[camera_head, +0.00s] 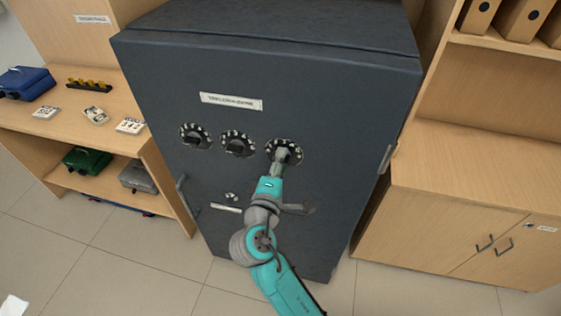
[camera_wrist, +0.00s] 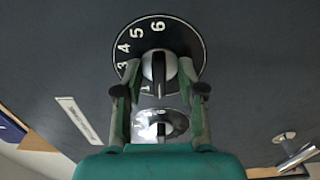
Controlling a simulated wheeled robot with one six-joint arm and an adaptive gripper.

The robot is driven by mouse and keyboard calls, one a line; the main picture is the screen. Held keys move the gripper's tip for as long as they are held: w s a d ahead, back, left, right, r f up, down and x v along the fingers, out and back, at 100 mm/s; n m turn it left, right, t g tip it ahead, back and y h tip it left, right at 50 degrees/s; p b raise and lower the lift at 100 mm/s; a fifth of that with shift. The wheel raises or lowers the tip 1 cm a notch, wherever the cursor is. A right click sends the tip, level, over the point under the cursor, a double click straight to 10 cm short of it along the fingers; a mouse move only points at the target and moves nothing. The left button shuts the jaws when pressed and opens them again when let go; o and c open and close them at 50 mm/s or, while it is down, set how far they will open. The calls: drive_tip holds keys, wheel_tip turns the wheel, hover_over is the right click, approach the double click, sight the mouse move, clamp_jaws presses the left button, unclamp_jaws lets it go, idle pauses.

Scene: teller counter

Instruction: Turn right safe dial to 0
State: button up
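The right safe dial (camera_head: 293,148) is the rightmost of three in a row on the front of the dark safe (camera_head: 330,90). It fills the top of the wrist view as a black disc (camera_wrist: 196,42) with white digits 3, 4, 5 and 6 visible. Its knob (camera_wrist: 159,68) has a black ridge on a round silver base. My gripper (camera_wrist: 160,80) is at this dial, one finger on each side of the knob. The fingers look apart, with no clear contact on the ridge. The lower dial markings are hidden. In the head view, my gripper (camera_head: 281,158) covers the dial's lower part.
The middle dial (camera_head: 239,143) and left dial (camera_head: 195,136) sit to the left. A handle (camera_head: 295,208) is below my gripper. A wooden shelf (camera_head: 60,125) stands left and a cabinet (camera_head: 470,200) right. Tiled floor lies in front.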

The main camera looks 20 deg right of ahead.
drive_tip(key=shift+s, duration=0.1)
drive_tip(key=v, duration=1.2)
drive_tip(key=s+d+f+g+y, duration=0.1)
drive_tip(key=s+d+f+y, duration=0.2)
drive_tip(key=s+f+y, duration=0.35)
drive_tip(key=s+d+f+y, duration=0.2)
drive_tip(key=s+f+y, duration=0.1)
drive_tip(key=s+f, duration=0.6)
drive_tip(key=s+d+r+m, duration=0.1)
drive_tip(key=s+r+m, duration=0.2)
drive_tip(key=s, duration=0.6)
drive_tip(key=s+d+r+m+t+y, duration=0.1)
drive_tip(key=s+r+m, duration=0.2)
drive_tip(key=s+m, duration=0.5)
drive_tip(key=shift+s, duration=0.4)
